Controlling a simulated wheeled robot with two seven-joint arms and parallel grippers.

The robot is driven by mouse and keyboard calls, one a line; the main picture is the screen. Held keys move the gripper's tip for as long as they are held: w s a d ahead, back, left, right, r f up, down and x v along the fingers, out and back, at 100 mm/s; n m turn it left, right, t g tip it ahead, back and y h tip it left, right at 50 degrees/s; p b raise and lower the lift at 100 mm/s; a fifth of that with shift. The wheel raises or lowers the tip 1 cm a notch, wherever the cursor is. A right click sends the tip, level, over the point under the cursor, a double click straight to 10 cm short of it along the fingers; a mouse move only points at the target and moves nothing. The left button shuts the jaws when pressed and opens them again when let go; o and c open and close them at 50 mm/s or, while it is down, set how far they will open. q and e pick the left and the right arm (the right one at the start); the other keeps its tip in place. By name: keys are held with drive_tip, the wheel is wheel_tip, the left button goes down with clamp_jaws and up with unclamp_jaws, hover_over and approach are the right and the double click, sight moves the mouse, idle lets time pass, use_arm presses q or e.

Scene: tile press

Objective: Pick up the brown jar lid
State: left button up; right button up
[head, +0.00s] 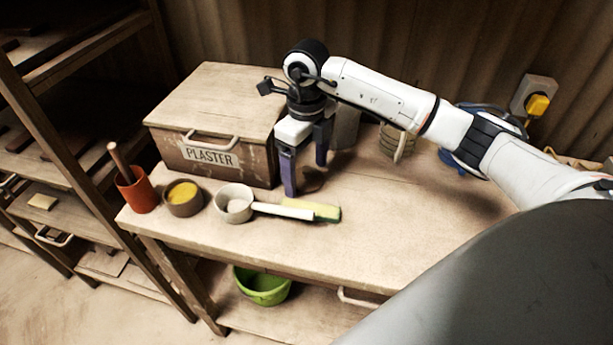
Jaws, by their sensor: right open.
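My right gripper (305,179) hangs over the table in front of the plaster box's right side. Its two purple fingers point down and stand apart, with nothing held between them. A low, dark brown shape (312,178), which looks like the brown jar lid, lies on the table between and just behind the fingers. The fingers partly hide it, and its outline blends with the shadow. I cannot tell whether a finger touches it. My left gripper is not in view.
A wooden plaster box (215,158) stands left of the gripper. An orange cup (136,190), a bowl of yellow powder (184,199), a pale bowl (234,204) and a brush (312,209) line the front. A grey cylinder (345,128) stands behind.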

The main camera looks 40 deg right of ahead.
drive_tip(key=c, duration=1.2)
